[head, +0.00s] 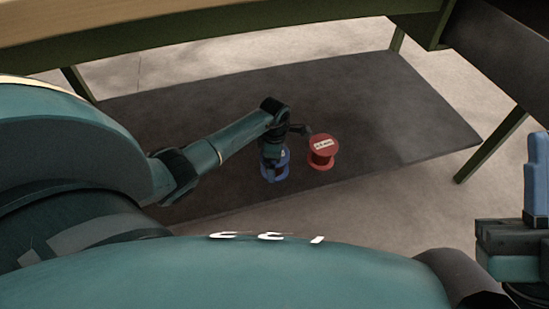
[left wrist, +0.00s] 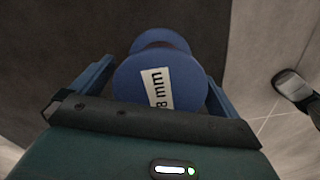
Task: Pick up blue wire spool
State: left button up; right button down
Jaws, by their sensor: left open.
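The blue wire spool (head: 281,172) stands on the dark lower shelf, partly hidden behind my left gripper (head: 272,158) in the head view. In the left wrist view the spool (left wrist: 190,80) shows its round blue top with a white label reading "8 mm". My left gripper is open, with one blue finger on each side of the spool. I cannot tell whether the fingers touch it. My right gripper (head: 537,180) is partly in view at the right edge of the head view, with a blue finger pointing up. Its opening is not shown.
A red wire spool (head: 322,150) with a white label stands close to the right of the blue one. The dark shelf (head: 400,105) is bare to the right and behind. The table edge (head: 190,28) runs above the shelf, and table legs (head: 490,145) stand at its corners.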

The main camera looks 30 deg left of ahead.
pick_arm(q)
jog(key=shift+c, duration=0.2)
jog(key=c, duration=1.4)
jog(key=shift+r, duration=0.1)
